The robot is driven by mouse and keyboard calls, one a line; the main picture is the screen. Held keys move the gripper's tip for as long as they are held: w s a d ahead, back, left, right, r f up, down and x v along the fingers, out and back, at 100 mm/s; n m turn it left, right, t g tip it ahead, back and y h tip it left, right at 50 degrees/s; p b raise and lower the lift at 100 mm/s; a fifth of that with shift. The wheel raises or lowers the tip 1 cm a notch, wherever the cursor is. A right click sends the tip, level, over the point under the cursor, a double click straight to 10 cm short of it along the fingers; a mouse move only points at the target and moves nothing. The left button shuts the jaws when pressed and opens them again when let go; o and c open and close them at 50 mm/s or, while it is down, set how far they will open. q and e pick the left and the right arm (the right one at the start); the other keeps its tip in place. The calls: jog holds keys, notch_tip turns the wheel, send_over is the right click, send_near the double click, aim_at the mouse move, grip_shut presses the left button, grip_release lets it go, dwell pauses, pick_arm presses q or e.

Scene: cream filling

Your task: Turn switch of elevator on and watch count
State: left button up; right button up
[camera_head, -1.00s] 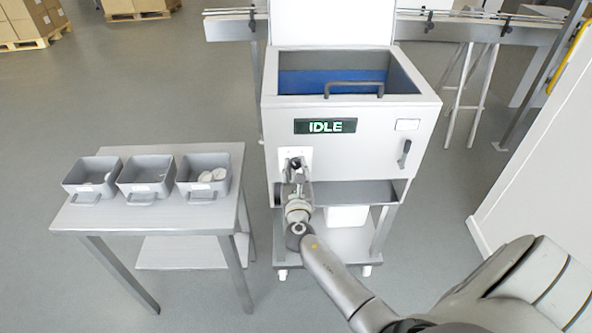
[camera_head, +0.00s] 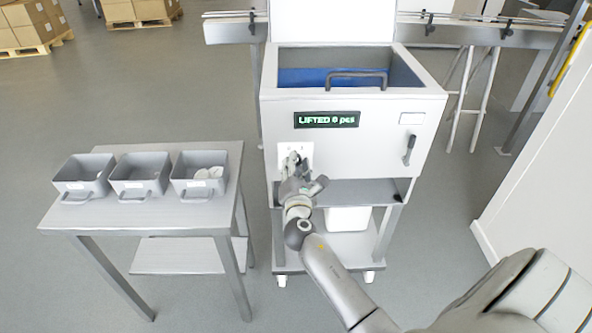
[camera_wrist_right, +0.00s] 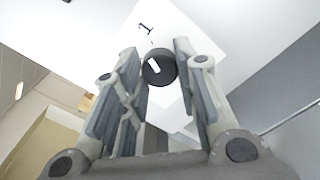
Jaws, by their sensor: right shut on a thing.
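The elevator (camera_head: 350,150) is a light grey cabinet on a wheeled frame, with an open blue-lined hopper on top. Its display (camera_head: 327,119) reads "LIFTED 0 pcs" in green letters. The switch is a round black knob (camera_wrist_right: 158,69) with a white mark, on a white plate (camera_wrist_right: 185,32) bearing a "1". My right gripper (camera_head: 294,160) is at the plate on the cabinet's left front. In the right wrist view its fingers are shut on the knob from both sides. In the head view the gripper hides the knob. My left gripper is not in view.
A metal table (camera_head: 140,217) at the left holds three grey bins; the right bin (camera_head: 200,173) has white round pieces. A black handle (camera_head: 409,150) is on the cabinet's right front. A conveyor (camera_head: 480,32) runs behind. A white wall panel (camera_head: 540,160) stands at the right.

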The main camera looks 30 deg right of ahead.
jog(key=shift+f+m+b, duration=0.1)
jog(key=shift+m+b, duration=0.25)
jog(key=shift+m, duration=0.55)
jog(key=shift+c, duration=0.2)
jog(key=shift+o, duration=0.2)
jog(key=shift+c, duration=0.2)
jog(key=o, duration=1.1)
jog(key=shift+c, duration=0.2)
jog(key=v, duration=1.2)
